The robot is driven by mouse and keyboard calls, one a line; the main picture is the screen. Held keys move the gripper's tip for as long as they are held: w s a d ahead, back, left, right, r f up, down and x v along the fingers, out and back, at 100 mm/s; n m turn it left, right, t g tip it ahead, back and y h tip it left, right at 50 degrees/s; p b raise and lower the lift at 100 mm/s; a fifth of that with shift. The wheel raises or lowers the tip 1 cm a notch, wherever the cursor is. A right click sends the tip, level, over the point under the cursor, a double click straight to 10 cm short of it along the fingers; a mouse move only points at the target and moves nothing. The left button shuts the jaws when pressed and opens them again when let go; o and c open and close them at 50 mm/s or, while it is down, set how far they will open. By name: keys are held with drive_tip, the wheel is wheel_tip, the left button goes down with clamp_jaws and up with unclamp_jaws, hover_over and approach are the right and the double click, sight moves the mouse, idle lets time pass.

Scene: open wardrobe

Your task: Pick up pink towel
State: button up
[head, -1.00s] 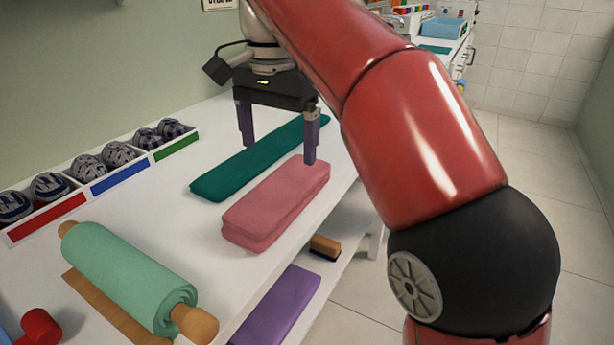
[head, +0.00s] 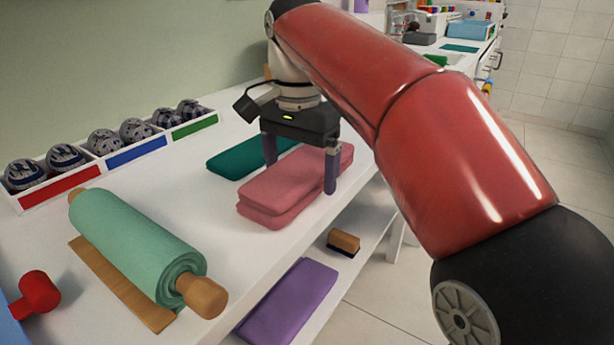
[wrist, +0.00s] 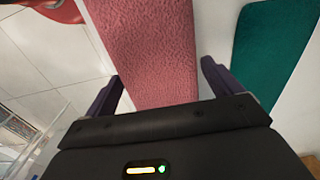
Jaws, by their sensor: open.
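The pink towel (head: 285,188) lies folded on the white shelf top, near its front edge, in the head view. It also shows in the wrist view (wrist: 152,50), running between the fingers. My gripper (head: 300,178) is open, with one finger on the near side of the towel and the other on its far side, partly hidden behind it. In the wrist view the gripper (wrist: 160,85) has one finger on either side of the towel's width. Whether the fingers touch the towel cannot be told.
A dark green towel (head: 232,163) lies close behind the pink one; it also shows in the wrist view (wrist: 272,50). A divided box (head: 60,188) of patterned balls stands along the wall. A purple towel (head: 288,300) and brush (head: 343,242) lie below.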

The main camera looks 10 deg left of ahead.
drive_tip(key=shift+f, duration=0.45)
idle(0.4)
drive_tip(key=shift+c, duration=0.4)
drive_tip(key=c, duration=0.6)
wheel_tip(320, 180, up, 5)
drive_tip(key=p, duration=0.5)
drive_tip(key=shift+r+p, duration=0.3)
drive_tip(key=shift+r, duration=0.7)
